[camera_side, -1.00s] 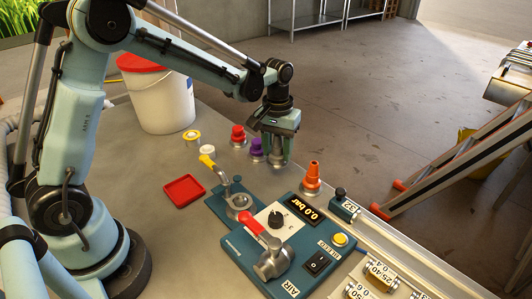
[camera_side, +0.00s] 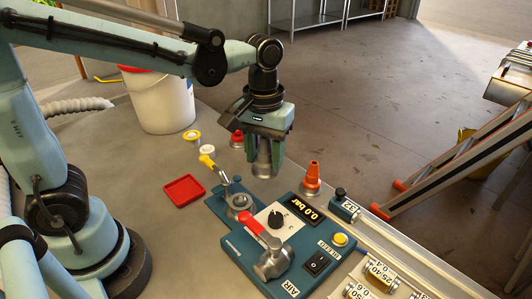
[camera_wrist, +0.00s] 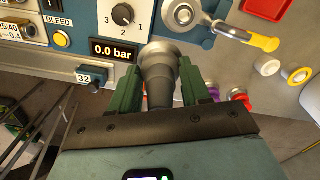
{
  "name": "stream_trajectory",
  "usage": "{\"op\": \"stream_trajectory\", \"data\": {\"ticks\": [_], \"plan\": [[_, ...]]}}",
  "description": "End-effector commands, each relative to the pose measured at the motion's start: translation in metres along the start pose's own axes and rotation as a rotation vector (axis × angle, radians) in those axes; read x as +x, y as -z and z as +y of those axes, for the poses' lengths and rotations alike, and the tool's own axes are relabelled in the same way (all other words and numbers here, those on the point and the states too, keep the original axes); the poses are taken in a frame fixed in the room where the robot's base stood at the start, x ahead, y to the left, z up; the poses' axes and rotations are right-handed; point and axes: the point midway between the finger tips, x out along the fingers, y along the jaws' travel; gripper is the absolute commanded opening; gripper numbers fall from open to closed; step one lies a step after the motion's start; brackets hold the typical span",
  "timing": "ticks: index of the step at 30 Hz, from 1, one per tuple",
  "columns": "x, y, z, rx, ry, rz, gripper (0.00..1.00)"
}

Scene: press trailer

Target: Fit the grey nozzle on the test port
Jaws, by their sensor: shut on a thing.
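My gripper (camera_side: 264,168) is shut on the grey nozzle (camera_wrist: 160,72), which hangs between the fingers with its wide flange away from the palm. In the side view the nozzle is mostly hidden by the fingers. The gripper is above the bench, behind and right of the test port (camera_side: 240,201). The port is a round metal fitting with a clamp lever (camera_side: 213,166) that has a yellow grip. In the wrist view the port (camera_wrist: 182,13) lies beyond the nozzle, slightly right; the two are apart.
The orange nozzle (camera_side: 312,180) stands right of my gripper and the red nozzle (camera_side: 237,139) behind left. The purple nozzle (camera_wrist: 213,92) shows in the wrist view. The blue panel (camera_side: 232,246) has a red-handled valve (camera_side: 262,236). A red tray (camera_side: 183,190) lies left of the port.

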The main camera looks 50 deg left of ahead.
Motion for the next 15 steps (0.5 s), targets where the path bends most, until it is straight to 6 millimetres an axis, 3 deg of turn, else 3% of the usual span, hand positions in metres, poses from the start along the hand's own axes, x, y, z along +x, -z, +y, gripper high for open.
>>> {"op": "stream_trajectory", "data": {"ticks": [6,15], "plan": [[0.004,-0.026,-0.032,-0.001,0.004,0.0,0.02],[0.013,-0.035,-0.043,0.0,0.006,0.0,0.02]]}}
